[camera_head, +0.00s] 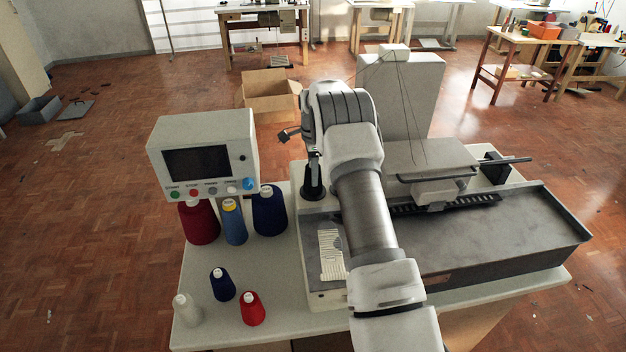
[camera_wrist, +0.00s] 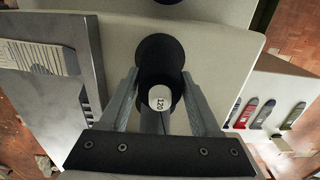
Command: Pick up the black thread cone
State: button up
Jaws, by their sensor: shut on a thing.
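The black thread cone (camera_wrist: 156,48) stands between the two fingers of my gripper (camera_wrist: 160,82) in the wrist view. Its small white top is marked 120. The fingers are shut on the cone from both sides near its narrow upper end. In the head view the cone (camera_head: 312,186) shows below the end of my arm, at the left end of the sewing machine. My fingers are mostly hidden there by my arm. I cannot tell whether the cone's base touches the table.
The control box (camera_head: 203,155) stands left of my arm. Dark red (camera_head: 199,222), light blue (camera_head: 234,222) and navy (camera_head: 269,211) cones stand below it. Small navy (camera_head: 222,285), red (camera_head: 252,308) and white (camera_head: 187,309) cones stand nearer.

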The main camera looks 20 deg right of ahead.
jog(key=c, duration=0.3)
notch_tip(320, 180, up, 12)
jog(key=shift+f+p, duration=0.1)
jog(key=shift+p, duration=0.35)
jog(key=shift+f, duration=0.15)
